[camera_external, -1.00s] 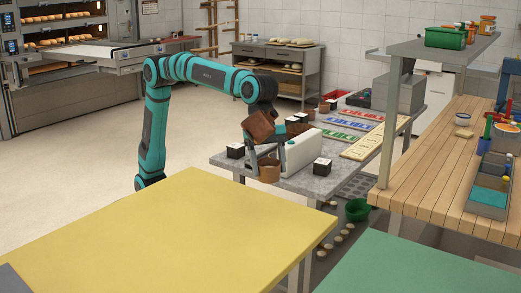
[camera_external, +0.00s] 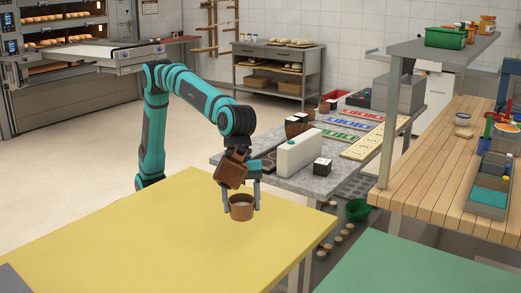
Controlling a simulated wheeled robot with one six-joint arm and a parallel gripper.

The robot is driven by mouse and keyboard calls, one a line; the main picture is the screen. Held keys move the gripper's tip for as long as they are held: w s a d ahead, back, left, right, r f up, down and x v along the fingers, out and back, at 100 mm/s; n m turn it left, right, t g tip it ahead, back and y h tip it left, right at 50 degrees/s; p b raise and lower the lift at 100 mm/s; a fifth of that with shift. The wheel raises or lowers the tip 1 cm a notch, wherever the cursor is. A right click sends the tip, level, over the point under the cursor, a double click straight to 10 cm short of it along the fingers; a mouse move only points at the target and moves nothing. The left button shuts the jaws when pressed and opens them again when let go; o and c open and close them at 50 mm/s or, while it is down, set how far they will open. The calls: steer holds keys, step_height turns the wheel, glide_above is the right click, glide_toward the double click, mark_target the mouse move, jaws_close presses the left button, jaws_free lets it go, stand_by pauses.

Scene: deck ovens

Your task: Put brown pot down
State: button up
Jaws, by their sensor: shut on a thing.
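The brown pot (camera_external: 242,211) is a small, round, open-topped cup. It is at the far right part of the yellow table (camera_external: 170,235), upright. My gripper (camera_external: 241,205) points down with one finger on each side of the pot and is shut on it. The pot's base appears at or just above the yellow surface; I cannot tell if it touches.
The yellow table is otherwise bare. Behind it a grey table (camera_external: 318,185) carries a white container (camera_external: 298,153), a dark box with a white top (camera_external: 322,167) and coloured panels. A wooden bench (camera_external: 440,180) stands at the right, and a green table (camera_external: 400,265) in front.

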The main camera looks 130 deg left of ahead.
steer(key=shift+f, duration=5)
steer(key=shift+f, duration=0.1)
steer(key=o, duration=1.1)
steer(key=v, duration=1.2)
steer(key=shift+r, duration=0.2)
